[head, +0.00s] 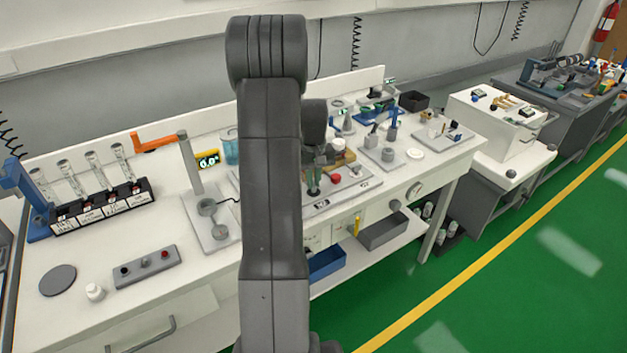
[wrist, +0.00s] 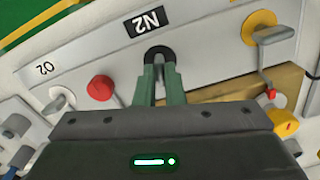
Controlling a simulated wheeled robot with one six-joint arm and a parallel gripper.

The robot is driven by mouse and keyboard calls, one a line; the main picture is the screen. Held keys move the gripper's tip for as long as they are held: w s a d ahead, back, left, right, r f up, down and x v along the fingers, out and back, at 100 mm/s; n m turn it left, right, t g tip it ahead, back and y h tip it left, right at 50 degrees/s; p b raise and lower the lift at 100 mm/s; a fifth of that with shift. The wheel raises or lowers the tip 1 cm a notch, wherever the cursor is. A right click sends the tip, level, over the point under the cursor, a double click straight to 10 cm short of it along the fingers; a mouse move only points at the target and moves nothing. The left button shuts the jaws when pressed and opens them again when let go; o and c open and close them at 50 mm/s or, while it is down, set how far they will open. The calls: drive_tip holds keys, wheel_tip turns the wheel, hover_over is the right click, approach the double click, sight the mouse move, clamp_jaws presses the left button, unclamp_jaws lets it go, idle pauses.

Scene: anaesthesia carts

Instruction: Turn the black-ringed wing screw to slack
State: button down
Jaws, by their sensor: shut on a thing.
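In the wrist view, the black ring of the wing screw (wrist: 160,51) shows on a pale panel, beside an upside-down N2 label (wrist: 149,20). My gripper (wrist: 160,72) has its two green fingers right at this ring, closed on the wing screw. The fingers hide most of the screw, so its wing angle cannot be told. In the head view my gripper (head: 314,188) is low over the front of the middle station on the bench, partly hidden by my arm.
A red knob (wrist: 100,88) and a white-ringed fitting by the O2 label (wrist: 46,67) lie left of the fingers in the wrist view. A yellow-ringed fitting (wrist: 259,22) with a metal lever is at right. A wooden block (wrist: 235,100) sits close by.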

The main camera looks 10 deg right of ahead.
idle(0.3)
drive_tip(key=c, duration=1.5)
unclamp_jaws()
drive_tip(key=shift+r, duration=0.15)
wheel_tip(320, 180, up, 14)
drive_tip(key=shift+f+b, duration=0.2)
drive_tip(key=shift+b, duration=0.25)
drive_tip(key=shift+f, duration=0.15)
wheel_tip(320, 180, down, 14)
drive_tip(key=shift+r+p, duration=0.2)
drive_tip(key=shift+p, duration=0.3)
